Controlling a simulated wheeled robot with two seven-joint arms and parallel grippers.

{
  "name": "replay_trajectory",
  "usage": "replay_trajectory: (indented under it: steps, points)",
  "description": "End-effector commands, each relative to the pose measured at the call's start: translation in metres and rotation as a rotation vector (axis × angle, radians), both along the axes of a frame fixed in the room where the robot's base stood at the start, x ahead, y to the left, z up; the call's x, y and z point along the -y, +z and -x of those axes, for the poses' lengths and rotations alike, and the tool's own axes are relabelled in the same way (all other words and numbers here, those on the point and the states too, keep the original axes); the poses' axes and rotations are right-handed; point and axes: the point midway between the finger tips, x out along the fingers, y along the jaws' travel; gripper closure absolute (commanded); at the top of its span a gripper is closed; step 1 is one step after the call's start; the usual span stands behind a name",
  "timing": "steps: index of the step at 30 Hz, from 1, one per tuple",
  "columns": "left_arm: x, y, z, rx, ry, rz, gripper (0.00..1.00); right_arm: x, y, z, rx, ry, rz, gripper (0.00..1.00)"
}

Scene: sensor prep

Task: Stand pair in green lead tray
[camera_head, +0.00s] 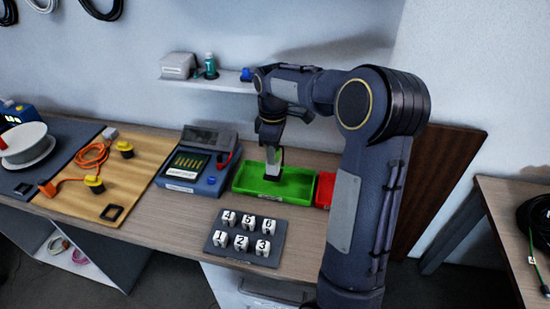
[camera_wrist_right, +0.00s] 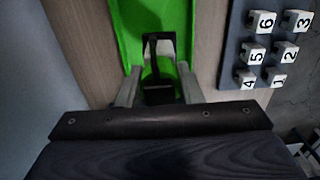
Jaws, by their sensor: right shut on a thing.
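The green tray (camera_head: 302,187) sits on the bench right of the blue-grey instrument; it also shows in the wrist view (camera_wrist_right: 128,22). My right gripper (camera_head: 273,172) reaches down into the tray with its fingers pointing downward. In the wrist view my right gripper (camera_wrist_right: 158,92) is shut on a black piece (camera_wrist_right: 158,94), which lies between the two pale fingers. The piece appears upright; whether it touches the tray floor is unclear. A second piece of the pair is not clearly visible. My left gripper is not in view.
A red tray (camera_head: 325,190) adjoins the green one, partly behind my right arm. A blue-grey instrument (camera_head: 196,165) stands left. A dark plate with numbered white blocks (camera_head: 246,237) lies in front. A wooden board (camera_head: 130,165) holds orange cable and yellow-capped pieces.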

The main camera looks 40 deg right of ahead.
Motion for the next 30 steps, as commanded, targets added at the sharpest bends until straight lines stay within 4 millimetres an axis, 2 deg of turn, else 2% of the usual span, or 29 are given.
replay_trajectory:
  steps: [3, 9, 22, 23, 27, 30]
  points:
    - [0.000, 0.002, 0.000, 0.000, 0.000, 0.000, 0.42, 0.009, -0.011, -0.002, -0.003, -0.003, 0.000, 1.00]
    - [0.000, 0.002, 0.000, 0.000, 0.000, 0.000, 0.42, 0.008, -0.038, -0.002, -0.002, 0.000, -0.001, 1.00]
    - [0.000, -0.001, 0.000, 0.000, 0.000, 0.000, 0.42, 0.008, -0.045, -0.003, 0.000, 0.000, 0.000, 1.00]
    - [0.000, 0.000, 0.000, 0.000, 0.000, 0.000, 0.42, 0.008, -0.044, -0.003, 0.000, 0.000, 0.000, 0.63]
    - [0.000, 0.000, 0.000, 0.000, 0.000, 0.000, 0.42, 0.008, -0.043, -0.003, 0.000, 0.000, 0.000, 0.45]
    - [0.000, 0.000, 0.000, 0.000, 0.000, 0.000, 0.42, 0.008, -0.043, -0.003, 0.000, 0.000, 0.000, 0.45]
